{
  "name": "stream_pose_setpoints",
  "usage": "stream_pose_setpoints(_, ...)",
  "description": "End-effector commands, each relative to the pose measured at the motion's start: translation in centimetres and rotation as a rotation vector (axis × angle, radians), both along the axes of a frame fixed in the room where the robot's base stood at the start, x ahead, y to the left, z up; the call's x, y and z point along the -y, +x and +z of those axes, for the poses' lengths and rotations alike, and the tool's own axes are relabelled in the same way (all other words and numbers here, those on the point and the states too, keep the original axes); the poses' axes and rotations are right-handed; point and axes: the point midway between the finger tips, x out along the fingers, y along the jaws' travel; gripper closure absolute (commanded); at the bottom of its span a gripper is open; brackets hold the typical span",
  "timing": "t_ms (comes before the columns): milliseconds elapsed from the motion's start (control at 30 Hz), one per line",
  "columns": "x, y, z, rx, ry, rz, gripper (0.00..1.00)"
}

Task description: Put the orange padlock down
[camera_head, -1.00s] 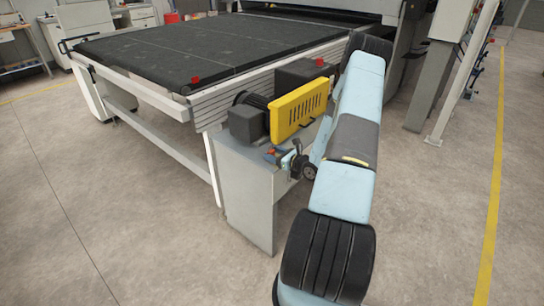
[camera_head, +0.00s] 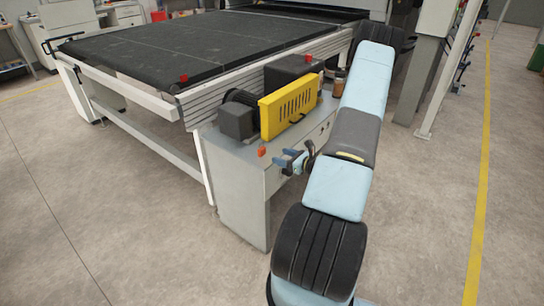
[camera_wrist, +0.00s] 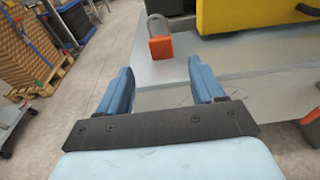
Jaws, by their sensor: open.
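The orange padlock (camera_wrist: 160,47) stands upright on the grey top of the machine cabinet (camera_wrist: 235,58), its metal shackle up. In the head view it is a small orange block (camera_head: 262,151) at the cabinet top's front edge. My gripper (camera_wrist: 160,70) is open and empty. Its two blue fingers point toward the padlock, which sits just beyond the fingertips with a visible gap. In the head view my gripper (camera_head: 284,157) is just right of the padlock, beside the cabinet top's edge.
A yellow slotted guard (camera_head: 290,106) and a dark motor (camera_head: 238,119) stand on the cabinet behind the padlock. An amber jar (camera_head: 338,87) is farther back. The black conveyor bed (camera_head: 190,48) lies behind. The floor in front is clear.

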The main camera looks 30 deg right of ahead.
Motion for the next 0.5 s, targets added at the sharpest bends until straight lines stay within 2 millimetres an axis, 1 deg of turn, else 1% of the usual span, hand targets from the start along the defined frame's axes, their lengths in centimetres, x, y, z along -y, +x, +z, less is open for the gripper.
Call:
stream_pose_setpoints(100,0.5,-1.3,0.2,0.0,0.0,-0.002,0.33)
stream_pose_setpoints(267,0.6,-1.9,0.7,0.002,-0.006,0.009,0.33)
stream_pose_setpoints(367,-0.3,-1.5,2.1,0.012,-0.031,0.059,0.33)
stream_pose_setpoints(467,-2.2,-0.9,4.6,0.03,-0.081,0.154,0.33)
stream_pose_setpoints(500,-3.2,-0.6,5.9,0.039,-0.107,0.202,0.33)
